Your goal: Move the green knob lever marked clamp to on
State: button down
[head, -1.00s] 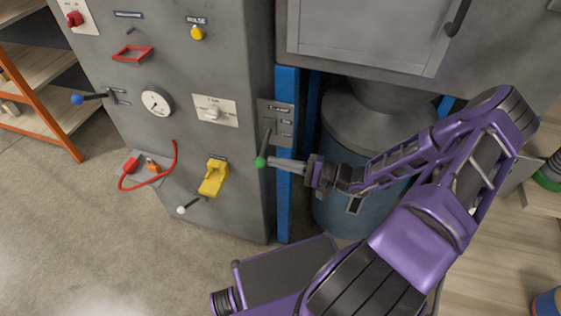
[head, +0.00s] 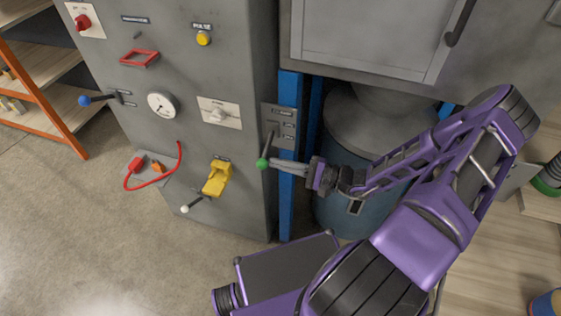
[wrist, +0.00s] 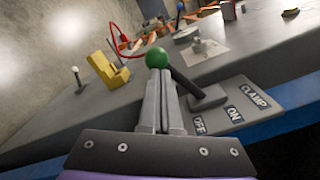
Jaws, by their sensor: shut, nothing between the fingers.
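The green knob (head: 262,163) sits at the lower end of the dark clamp lever (head: 268,145), which hangs downward from a grey plate (head: 279,126) at the right edge of the machine's front. In the wrist view the plate (wrist: 256,108) reads CLAMP, ON and OFF, and the green knob (wrist: 157,58) shows just beyond my fingertips. My gripper (head: 274,164) is shut and empty, its fingers pointing left at the knob. In the wrist view my gripper (wrist: 158,75) is close to the knob; whether it touches cannot be told.
A yellow switch (head: 217,178), a white-knobbed lever (head: 186,208), a gauge (head: 161,105) and a blue-knobbed lever (head: 86,101) are on the machine front. A grey-blue drum (head: 340,215) stands behind my arm.

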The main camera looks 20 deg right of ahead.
notch_tip(320, 180, up, 8)
jog(key=m+p, duration=0.7)
jog(key=shift+s+a+f+m, duration=0.25)
jog(key=shift+s+a+m, duration=0.05)
jog(key=shift+s, duration=0.05)
jog(key=f+b+v, duration=0.2)
jog(key=v, duration=1.1)
jog(key=shift+w+d+f, duration=0.25)
jog(key=shift+w+f, duration=0.15)
